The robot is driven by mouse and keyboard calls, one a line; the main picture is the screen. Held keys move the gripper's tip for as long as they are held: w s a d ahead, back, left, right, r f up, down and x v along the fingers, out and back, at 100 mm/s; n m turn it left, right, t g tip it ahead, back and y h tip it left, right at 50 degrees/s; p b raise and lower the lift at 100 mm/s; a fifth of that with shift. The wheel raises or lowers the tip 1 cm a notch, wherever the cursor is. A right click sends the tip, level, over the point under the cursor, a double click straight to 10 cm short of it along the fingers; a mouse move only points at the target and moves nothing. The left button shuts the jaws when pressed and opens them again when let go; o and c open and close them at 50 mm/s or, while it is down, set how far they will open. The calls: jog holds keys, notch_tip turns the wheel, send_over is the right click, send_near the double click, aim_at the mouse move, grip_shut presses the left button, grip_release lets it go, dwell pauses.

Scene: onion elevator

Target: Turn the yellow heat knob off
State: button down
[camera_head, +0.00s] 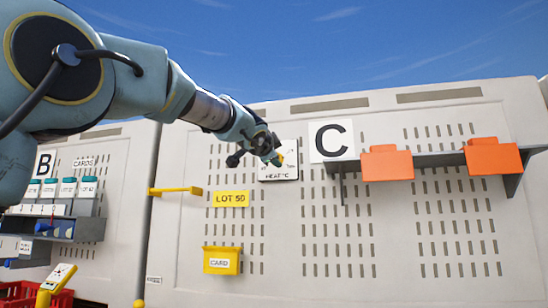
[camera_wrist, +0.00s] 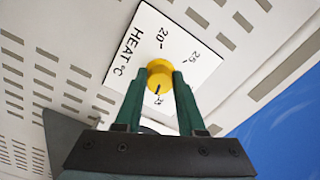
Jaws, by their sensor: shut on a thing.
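The round yellow heat knob (camera_wrist: 159,66) sits on a white dial plate (camera_wrist: 188,42) marked "HEAT °C", with 20 and 25 readable and another number partly hidden near the fingers. My gripper (camera_wrist: 160,80) has its two dark green fingers on either side of the knob, shut on it. A dark line on the knob points towards the gripper side, near the partly hidden number. In the head view, my gripper (camera_head: 274,157) reaches the heat plate (camera_head: 290,173) on the wall, left of the C sign, and covers most of the knob.
A slotted pale wall panel (camera_head: 330,235) carries the plate. A yellow bar (camera_head: 175,190), a "LOT 50" sign (camera_head: 231,199) and a yellow card box (camera_head: 221,260) are to the left and below. A grey shelf (camera_head: 435,159) with orange bins (camera_head: 387,164) juts out at right.

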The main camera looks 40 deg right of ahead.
jog(key=m+p, duration=0.1)
jog(key=m, duration=0.7)
jog(key=shift+m, duration=0.3)
dwell(0.3)
jog(key=c, duration=0.5)
grip_release()
jog(key=b+v, duration=0.2)
jog(key=v, duration=0.8)
jog(key=shift+s+a+b, duration=0.15)
jog(key=shift+a+b, duration=0.15)
jog(key=shift+a, duration=0.05)
